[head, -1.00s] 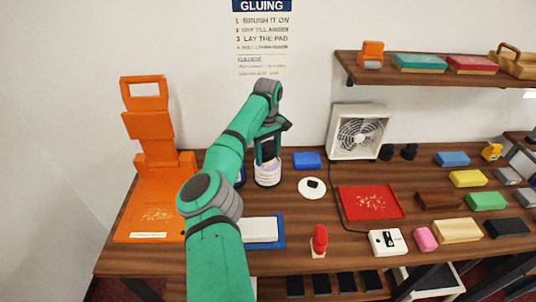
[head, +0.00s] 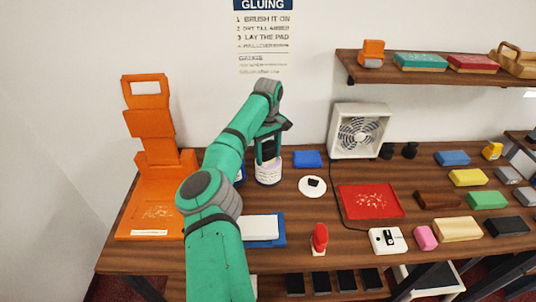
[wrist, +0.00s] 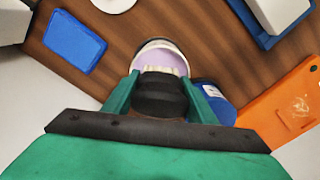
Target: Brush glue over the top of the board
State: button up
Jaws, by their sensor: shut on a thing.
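My gripper (head: 268,148) is above the glue pot (head: 268,175), pointing down. In the wrist view its green fingers are shut on the black handle of a brush (wrist: 160,95). The brush's pale bristles show against the lilac inside of the open pot (wrist: 152,50); I cannot tell how deep they reach. The board (head: 258,228) is a white slab on a blue base (head: 262,244) at the front of the counter, partly hidden by my arm. A corner of it shows at the upper right of the wrist view (wrist: 278,12).
A blue container (wrist: 218,105) stands right beside the pot. An orange press-like stand (head: 150,190) is at the left. A white disc (head: 312,187), a blue block (head: 307,159), a red tray (head: 370,202) and a red-handled tool (head: 320,238) lie to the right.

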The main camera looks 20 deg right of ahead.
aim_at(268, 142)
jog(key=shift+d+f, duration=0.1)
jog(key=shift+f, duration=0.1)
jog(key=shift+r, duration=3.65)
jog(key=shift+f, duration=0.1)
